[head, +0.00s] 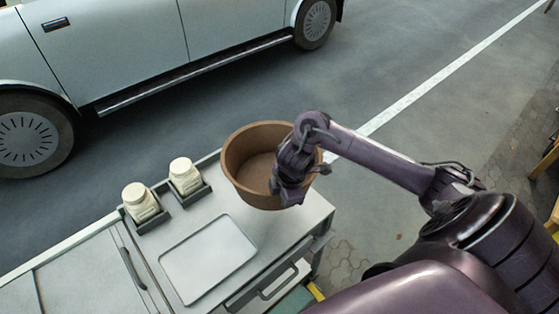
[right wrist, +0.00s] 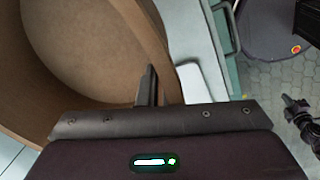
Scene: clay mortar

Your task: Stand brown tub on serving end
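The brown tub (head: 250,168) is a round, open, empty-looking vessel at the right end of the grey counter in the head view. My right gripper (head: 296,188) is at its right rim. In the right wrist view, one dark finger (right wrist: 148,86) is inside the tub against its wall (right wrist: 158,50); the other finger is hidden behind the wall. It appears shut on the rim. I cannot tell whether the tub touches the counter. A dark jointed shape, apparently my left gripper (right wrist: 300,112), shows at the right of the wrist view; its fingers are unclear.
A pale tray (head: 208,258) lies on the counter (head: 275,235) in front of the tub. Two cream jars (head: 141,201) (head: 185,176) stand in dark holders at left. A drawer handle (head: 275,285) is on the front. A pale car (head: 130,50) stands behind.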

